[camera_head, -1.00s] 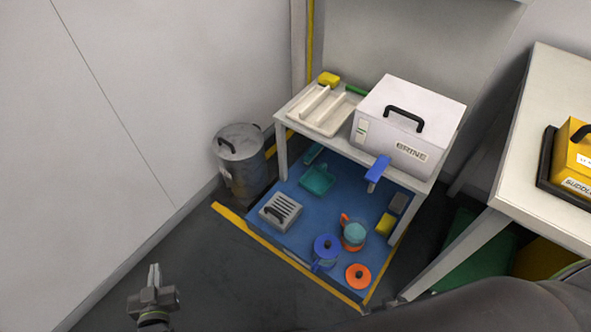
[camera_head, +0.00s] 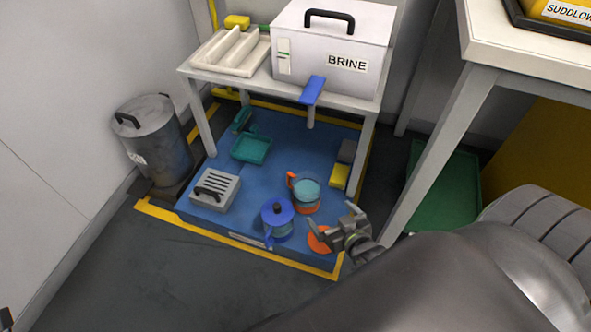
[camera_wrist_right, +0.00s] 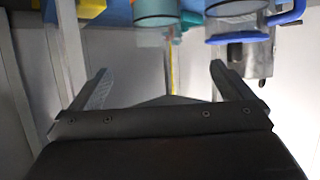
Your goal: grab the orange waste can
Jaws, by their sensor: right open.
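The orange waste can (camera_head: 305,196) stands upright on the blue mat, a see-through vessel with teal contents, an orange base and an orange handle on its left. An orange lid (camera_head: 318,240) lies on the mat just in front. My right gripper (camera_head: 331,222) is open and empty, in front and to the right of the can, partly over the lid. In the right wrist view, the open fingers (camera_wrist_right: 158,78) have nothing between them; a teal vessel that looks like the can (camera_wrist_right: 157,12) shows beyond, cut by the top edge. Only a sliver of my left gripper (camera_head: 5,318) shows.
A blue-lidded can (camera_head: 277,215) stands close left of the orange can. A grey slotted box (camera_head: 215,191), teal tray (camera_head: 251,149) and yellow block (camera_head: 340,175) share the mat (camera_head: 225,222). The white table (camera_head: 265,80) with the brine box (camera_head: 330,50) overhangs behind.

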